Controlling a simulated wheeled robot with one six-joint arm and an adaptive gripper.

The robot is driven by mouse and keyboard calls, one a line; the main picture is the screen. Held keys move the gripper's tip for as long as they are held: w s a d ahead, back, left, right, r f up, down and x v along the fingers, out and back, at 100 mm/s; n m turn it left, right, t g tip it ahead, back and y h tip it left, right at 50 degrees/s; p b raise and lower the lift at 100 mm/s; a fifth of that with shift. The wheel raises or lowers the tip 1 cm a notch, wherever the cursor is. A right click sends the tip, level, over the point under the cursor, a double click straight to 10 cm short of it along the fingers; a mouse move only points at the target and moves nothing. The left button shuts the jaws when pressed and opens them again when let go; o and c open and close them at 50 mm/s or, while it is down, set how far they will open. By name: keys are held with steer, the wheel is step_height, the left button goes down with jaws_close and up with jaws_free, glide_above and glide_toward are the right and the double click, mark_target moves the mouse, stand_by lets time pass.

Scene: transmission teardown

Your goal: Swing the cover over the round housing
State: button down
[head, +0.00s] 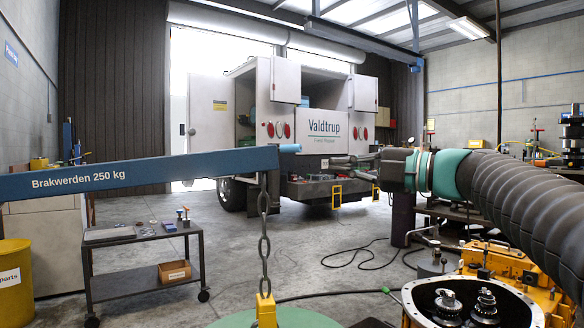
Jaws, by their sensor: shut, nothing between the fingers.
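A flat green round piece, apparently the cover (303,319), shows at the bottom edge, mostly cut off by the frame. A yellow hook block (265,309) on a chain (263,235) hangs in front of it; how they join is out of view. The chain hangs from a blue crane boom (150,172) marked "Brakwerden 250 kg". The round housing (412,298) is at the lower right, open on top, with gears inside, on a yellow casing. The cover is left of the housing, apart from it. My gripper (335,163) is shut and empty, above and behind both in the picture.
A dark cart (140,237) with small parts and a box stands at left, near a yellow drum (15,283). A white truck (325,125) stands behind. Cables (350,262) lie on the floor. A bench with equipment (450,212) is at right.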

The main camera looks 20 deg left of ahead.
glide_toward(274, 166)
steer(key=shift+s+a, duration=0.65)
steer(key=shift+a, duration=1.4)
steer(key=shift+w+a+r+n+g+p, duration=0.15)
steer(key=shift+w+a, duration=0.15)
steer(key=shift+w, duration=0.25)
steer(key=shift+w+a+n+g+p, duration=0.1)
steer(key=shift+w+a+p, duration=0.15)
steer(key=shift+w, duration=0.3)
steer(key=shift+w+a+r+n+g+p, duration=0.15)
steer(key=shift+w+a, duration=0.15)
steer(key=shift+w, duration=0.3)
